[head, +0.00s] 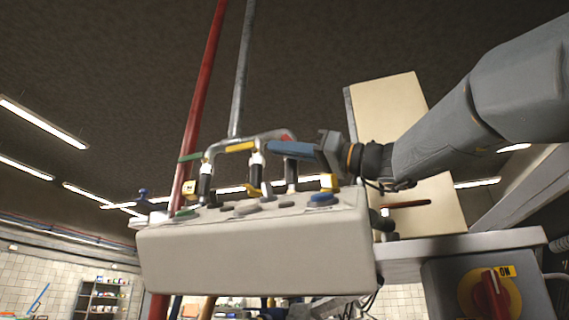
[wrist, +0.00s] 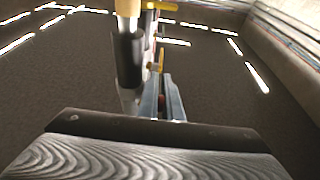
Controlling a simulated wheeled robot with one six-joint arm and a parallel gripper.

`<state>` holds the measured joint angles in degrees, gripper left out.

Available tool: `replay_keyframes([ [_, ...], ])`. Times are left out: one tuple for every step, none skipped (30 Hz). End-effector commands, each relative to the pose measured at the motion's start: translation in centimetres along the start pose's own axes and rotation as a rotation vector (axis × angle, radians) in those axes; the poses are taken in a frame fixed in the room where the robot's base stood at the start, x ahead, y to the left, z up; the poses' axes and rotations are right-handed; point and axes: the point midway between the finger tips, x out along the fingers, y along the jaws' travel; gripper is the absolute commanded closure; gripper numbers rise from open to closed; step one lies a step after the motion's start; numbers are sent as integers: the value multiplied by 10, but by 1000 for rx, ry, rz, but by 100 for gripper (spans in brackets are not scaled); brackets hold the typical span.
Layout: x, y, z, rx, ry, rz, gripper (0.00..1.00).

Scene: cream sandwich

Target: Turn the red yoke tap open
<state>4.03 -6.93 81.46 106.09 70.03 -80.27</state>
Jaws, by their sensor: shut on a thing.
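The red yoke tap (head: 288,135) is on the right end of the grey overhead pipe. Only a bit of its red handle shows, behind my gripper's blue finger. My gripper (head: 272,148) reaches in from the right at the tap's height, its fingers pointing left. The gripper is shut on this handle. How far the handle is turned is hidden.
A yellow handle (head: 240,147) and a green handle (head: 190,157) are on the same pipework, left of my gripper. A pale box (head: 255,252) with coloured buttons is below. A cream panel (head: 390,115) stands behind my arm. A red rotary switch (head: 491,295) is at lower right.

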Motion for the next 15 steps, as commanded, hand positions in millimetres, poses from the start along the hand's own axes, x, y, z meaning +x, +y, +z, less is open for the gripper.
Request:
replay_keyframes([
  [0, 0, 2, -3, 13, -1, 100],
  [0, 0, 1, -3, 18, -1, 100],
  [0, -1, 1, -2, 24, -1, 100],
  [0, -1, 1, -2, 28, -2, 100],
  [0, -1, 0, -1, 31, -2, 100],
  [0, -1, 0, -1, 34, -2, 100],
  [0, -1, 0, -1, 36, -2, 100],
  [0, -1, 0, -1, 37, -2, 100],
  [0, -2, -1, 0, 38, -2, 100],
  [0, -2, -1, 0, 38, -2, 100],
  [0, -2, -1, 0, 38, -2, 100],
  [0, -2, -1, 0, 38, -2, 100],
  [0, -2, -1, 0, 38, -2, 100],
  [0, -2, -1, 0, 38, -3, 100],
  [0, -2, -1, 0, 38, -3, 100],
])
